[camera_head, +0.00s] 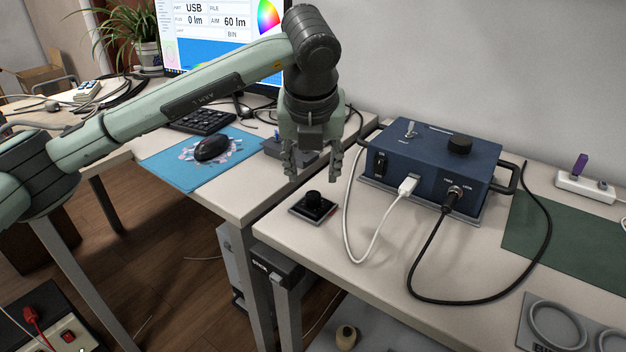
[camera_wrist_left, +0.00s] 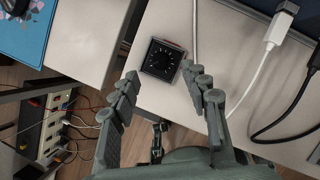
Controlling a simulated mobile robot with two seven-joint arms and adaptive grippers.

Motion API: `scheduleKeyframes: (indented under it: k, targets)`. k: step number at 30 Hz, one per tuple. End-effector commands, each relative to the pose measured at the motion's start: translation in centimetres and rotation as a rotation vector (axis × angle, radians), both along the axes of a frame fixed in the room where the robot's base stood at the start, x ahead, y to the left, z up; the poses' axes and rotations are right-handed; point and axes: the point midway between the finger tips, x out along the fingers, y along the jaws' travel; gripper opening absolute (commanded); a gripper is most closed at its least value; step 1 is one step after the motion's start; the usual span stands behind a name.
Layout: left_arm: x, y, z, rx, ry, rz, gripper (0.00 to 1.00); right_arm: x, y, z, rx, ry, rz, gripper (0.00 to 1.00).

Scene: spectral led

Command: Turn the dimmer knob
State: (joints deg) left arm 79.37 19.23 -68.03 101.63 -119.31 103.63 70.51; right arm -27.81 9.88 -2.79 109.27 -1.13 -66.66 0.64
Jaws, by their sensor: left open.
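A small black square unit with a round black dimmer knob (camera_head: 313,200) sits near the front left edge of the right-hand table. In the left wrist view the knob (camera_wrist_left: 163,58) is seen from above, with white dial marks around it. My left gripper (camera_head: 313,172) points down above the knob, its fingers open and apart from it. In the left wrist view the open fingertips (camera_wrist_left: 159,74) lie on either side just below the knob, with nothing between them. My right gripper is in neither view.
A blue box (camera_head: 430,165) with another black knob (camera_head: 460,145) on top stands right of the dimmer. A white cable (camera_head: 352,235) and a black cable (camera_head: 425,262) curve over the table front. A blue mouse mat (camera_head: 190,172) and monitor are at left.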

Motion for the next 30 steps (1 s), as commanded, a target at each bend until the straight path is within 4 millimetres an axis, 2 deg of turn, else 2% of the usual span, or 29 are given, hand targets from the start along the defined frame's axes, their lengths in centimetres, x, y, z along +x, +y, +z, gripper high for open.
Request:
scheduleKeyframes:
  k: [6, 12, 23, 30]
  targets:
    - [1.3, 0.0, -3.3, 0.0, 0.005, 0.001, 0.46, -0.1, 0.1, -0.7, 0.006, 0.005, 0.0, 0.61]
    - [2.3, -0.1, -5.7, -0.002, 0.004, -0.001, 0.46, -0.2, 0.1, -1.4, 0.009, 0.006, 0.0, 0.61]
    - [2.6, -0.1, -6.4, -0.002, 0.002, -0.002, 0.46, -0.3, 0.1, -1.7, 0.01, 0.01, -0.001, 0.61]
    - [2.6, -0.1, -6.4, -0.002, 0.002, -0.002, 0.19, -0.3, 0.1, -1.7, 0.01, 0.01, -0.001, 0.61]
